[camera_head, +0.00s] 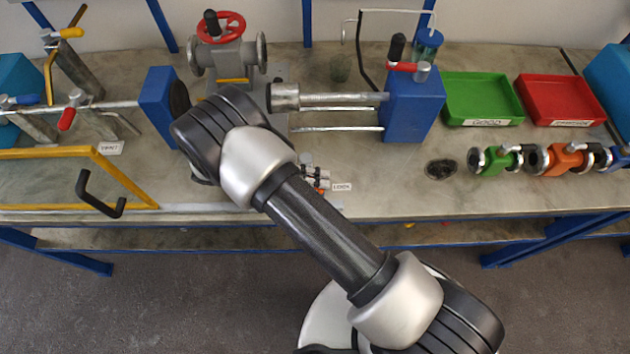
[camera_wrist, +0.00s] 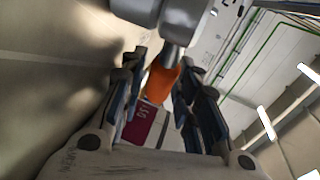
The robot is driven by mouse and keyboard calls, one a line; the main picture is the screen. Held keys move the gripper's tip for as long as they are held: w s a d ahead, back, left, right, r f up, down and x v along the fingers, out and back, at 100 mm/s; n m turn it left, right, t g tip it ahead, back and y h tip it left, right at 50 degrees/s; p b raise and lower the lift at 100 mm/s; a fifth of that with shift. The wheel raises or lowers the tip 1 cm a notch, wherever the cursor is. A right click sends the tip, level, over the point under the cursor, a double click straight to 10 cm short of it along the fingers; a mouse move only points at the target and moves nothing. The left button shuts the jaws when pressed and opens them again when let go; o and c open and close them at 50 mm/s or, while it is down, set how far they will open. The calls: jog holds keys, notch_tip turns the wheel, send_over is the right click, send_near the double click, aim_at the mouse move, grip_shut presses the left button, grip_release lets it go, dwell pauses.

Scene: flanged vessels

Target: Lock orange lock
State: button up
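The orange lock handle (camera_wrist: 163,80) hangs from a grey metal stem (camera_wrist: 172,52) in the wrist view. My gripper (camera_wrist: 162,62) has one finger on each side of the handle. The right finger appears close to the handle, and a narrow gap seems to show on the left, so the fingers look open around it. In the head view a small bit of the orange lock (camera_head: 321,191) shows beside a white label (camera_head: 342,187). My arm hides most of the gripper there.
A blue block (camera_head: 413,104) with a red-handled lever stands right of the arm, joined by metal rods. A red-wheeled valve (camera_head: 220,55) stands behind. A yellow frame (camera_head: 75,152) lies left. Green (camera_head: 483,78) and red (camera_head: 531,116) trays sit right.

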jog(key=v, duration=1.2)
jog(key=shift+r, duration=0.1)
dwell(0.4)
jog(key=w+d+r+m+g+y, duration=0.1)
jog(key=d+r+m+y, duration=0.4)
jog(key=d+r+m, duration=0.4)
jog(key=w+d+r+m+g+y, duration=0.1)
jog(key=d+r+m+y, duration=0.3)
jog(key=d+r+m, duration=0.5)
jog(key=s+d+r+m+t+y, duration=0.3)
jog(key=s+d+m, duration=0.1)
jog(key=s+m, duration=0.3)
jog(key=s+d+r+m+t+y, duration=0.3)
jog(key=s+m, duration=0.5)
jog(key=m, duration=0.3)
jog(key=shift+d+r+m+t, duration=0.4)
jog(key=shift+d+r+t, duration=0.1)
jog(key=shift+d+t, duration=0.15)
